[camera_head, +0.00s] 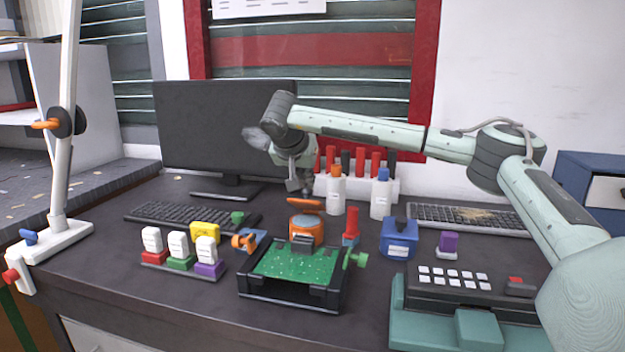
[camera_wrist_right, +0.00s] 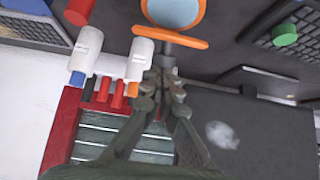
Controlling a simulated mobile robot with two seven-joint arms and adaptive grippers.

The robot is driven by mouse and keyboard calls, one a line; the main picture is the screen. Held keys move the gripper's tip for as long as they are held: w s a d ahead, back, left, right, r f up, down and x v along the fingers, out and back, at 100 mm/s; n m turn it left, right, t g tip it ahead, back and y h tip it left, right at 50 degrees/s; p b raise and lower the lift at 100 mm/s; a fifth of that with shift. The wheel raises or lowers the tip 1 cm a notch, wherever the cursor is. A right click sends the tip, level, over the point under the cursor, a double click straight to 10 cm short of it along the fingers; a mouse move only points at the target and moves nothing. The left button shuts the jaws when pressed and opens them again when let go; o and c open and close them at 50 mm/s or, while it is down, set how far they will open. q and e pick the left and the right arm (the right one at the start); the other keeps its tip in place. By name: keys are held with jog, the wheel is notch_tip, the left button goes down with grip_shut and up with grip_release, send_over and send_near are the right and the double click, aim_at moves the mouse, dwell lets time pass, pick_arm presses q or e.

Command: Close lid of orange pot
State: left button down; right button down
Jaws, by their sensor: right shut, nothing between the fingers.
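The orange pot (camera_head: 307,232) stands on the desk behind the green circuit board. Its orange lid (camera_head: 305,206) is raised at the pot's far side. In the right wrist view the pot (camera_wrist_right: 173,12) shows a round blue-grey opening inside an orange rim, and the lid (camera_wrist_right: 170,41) is seen nearly edge-on, so the lid is open. My right gripper (camera_head: 303,190) is shut and empty, just above and behind the lid; its fingertips (camera_wrist_right: 165,76) are close to the lid's far side in the wrist view. I cannot tell whether they touch it. My left gripper is out of view.
White bottles with orange (camera_head: 335,190) and blue (camera_head: 381,193) caps stand close to the right of my gripper. A monitor (camera_head: 220,125) is behind left. A board holder (camera_head: 290,300), a red-topped item (camera_head: 351,227) and a blue box (camera_head: 398,240) stand near the pot.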

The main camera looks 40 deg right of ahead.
aim_at(305, 199)
jog(key=shift+s+a+f, duration=0.35)
jog(key=shift+a, duration=0.05)
jog(key=shift+s+a+f, duration=0.2)
jog(key=shift+a, duration=0.05)
jog(key=shift+s+a+f, duration=0.15)
jog(key=shift+a+f, duration=0.05)
jog(key=shift+f, duration=0.15)
jog(key=shift+s+a+f, duration=0.25)
jog(key=shift+a+f, duration=0.1)
jog(key=shift+f, duration=0.15)
pick_arm(q)
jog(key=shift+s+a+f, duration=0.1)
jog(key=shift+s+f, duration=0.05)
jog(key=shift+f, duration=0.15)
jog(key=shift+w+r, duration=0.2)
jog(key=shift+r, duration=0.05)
jog(key=shift+p, duration=0.3)
pick_arm(e)
jog(key=shift+w+d+r, duration=0.1)
